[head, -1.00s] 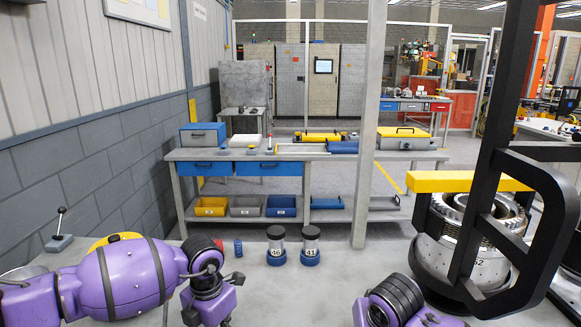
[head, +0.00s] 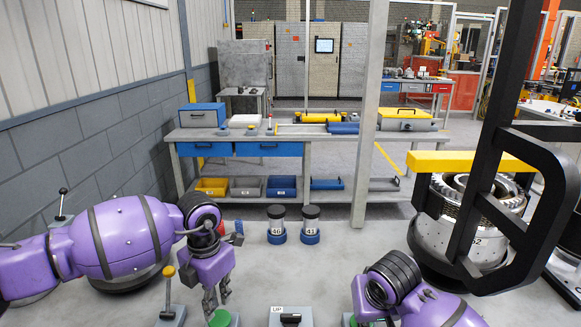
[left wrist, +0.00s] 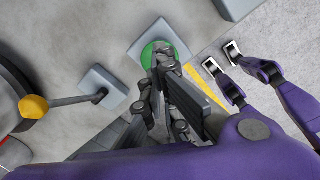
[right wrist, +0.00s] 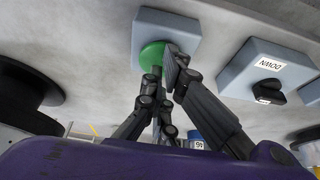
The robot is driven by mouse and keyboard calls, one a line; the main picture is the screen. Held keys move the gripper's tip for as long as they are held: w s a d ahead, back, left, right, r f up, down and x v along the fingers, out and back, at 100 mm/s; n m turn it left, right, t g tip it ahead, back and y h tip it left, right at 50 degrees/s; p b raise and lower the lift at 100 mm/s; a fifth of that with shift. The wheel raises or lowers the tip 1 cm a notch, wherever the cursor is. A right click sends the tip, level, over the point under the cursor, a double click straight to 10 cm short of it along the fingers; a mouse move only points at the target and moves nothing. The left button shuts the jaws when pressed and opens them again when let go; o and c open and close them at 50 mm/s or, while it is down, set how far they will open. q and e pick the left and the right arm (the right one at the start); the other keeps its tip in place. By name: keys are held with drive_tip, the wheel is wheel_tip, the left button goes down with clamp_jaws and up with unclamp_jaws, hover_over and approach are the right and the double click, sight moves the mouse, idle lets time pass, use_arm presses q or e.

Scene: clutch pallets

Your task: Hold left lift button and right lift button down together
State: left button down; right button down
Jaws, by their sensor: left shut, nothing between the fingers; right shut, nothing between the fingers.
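The left lift button (head: 220,319) is a green dome on a grey box at the bottom of the head view. It also shows in the left wrist view (left wrist: 152,55). My left gripper (head: 217,304) is shut and empty, pointing down with its tips over this button. The right lift button (right wrist: 150,57) is a green dome on a grey box; only a sliver shows in the head view (head: 350,320). My right gripper (right wrist: 168,62) is shut and empty, its tips overlapping the button in the right wrist view. Whether either button is touched or pressed, I cannot tell.
A grey box marked UP (head: 278,315) stands between the buttons. A box marked DOWN (right wrist: 265,70) is beside the right button. A yellow-knobbed lever (head: 169,273) stands left of my left gripper. Two numbered canisters (head: 276,226) stand behind. A black frame (head: 490,130) rises at right.

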use_arm(q)
drive_tip(key=shift+r, duration=1)
use_arm(e)
drive_tip(key=shift+s+d+f, duration=0.1)
drive_tip(key=shift+s+f, duration=0.1)
drive_tip(key=shift+f, duration=0.15)
drive_tip(key=shift+r, duration=0.1)
wheel_tip(320, 180, up, 7)
drive_tip(key=shift+w+r, duration=0.2)
drive_tip(key=shift+w, duration=0.05)
